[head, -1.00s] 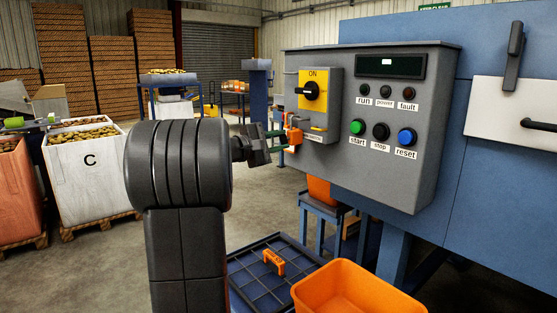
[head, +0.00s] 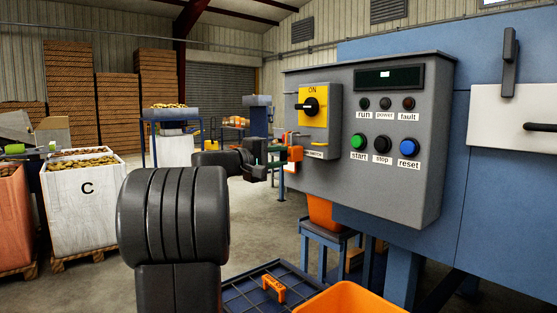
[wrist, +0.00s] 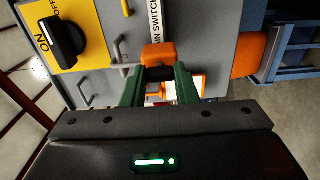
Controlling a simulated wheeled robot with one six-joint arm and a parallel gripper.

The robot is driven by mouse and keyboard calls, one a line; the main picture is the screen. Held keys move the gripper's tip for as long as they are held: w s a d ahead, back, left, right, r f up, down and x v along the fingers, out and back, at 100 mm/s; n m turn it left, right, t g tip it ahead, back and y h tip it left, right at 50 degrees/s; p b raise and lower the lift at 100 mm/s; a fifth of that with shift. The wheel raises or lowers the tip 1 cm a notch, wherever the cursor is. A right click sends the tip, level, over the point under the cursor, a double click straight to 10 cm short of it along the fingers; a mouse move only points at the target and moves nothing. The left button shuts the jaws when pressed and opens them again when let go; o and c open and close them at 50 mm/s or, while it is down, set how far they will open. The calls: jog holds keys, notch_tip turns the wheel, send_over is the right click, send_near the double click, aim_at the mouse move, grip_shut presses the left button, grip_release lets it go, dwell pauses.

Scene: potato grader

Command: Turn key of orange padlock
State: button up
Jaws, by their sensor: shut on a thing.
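The orange padlock (head: 295,153) hangs at the lower left of the yellow main switch (head: 313,106) on the grey control box. In the wrist view the padlock (wrist: 158,55) shows as an orange block just beyond my fingertips. My gripper (wrist: 160,74) has its green fingers closed on a small dark piece at the padlock, which looks like the key (wrist: 159,73). The fingers hide most of it, so its angle cannot be told. In the head view my gripper (head: 279,156) is left of the padlock.
The control box (head: 395,190) carries start, stop and reset buttons. Metal loops (wrist: 119,50) stand close to the fingers. Below are an orange bin (head: 350,298) and a dark gridded tray (head: 240,292) with an orange handle-shaped piece (head: 273,289).

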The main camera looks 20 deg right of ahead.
jog(key=o, duration=1)
jog(key=shift+a, duration=0.1)
jog(key=p+v, duration=0.1)
jog(key=v, duration=1.2)
jog(key=shift+s+a+p, duration=0.2)
jog(key=shift+a+p, duration=0.05)
jog(key=shift+p, duration=0.05)
jog(key=b+x, duration=0.1)
jog(key=x, duration=1.3)
jog(key=shift+a, duration=0.15)
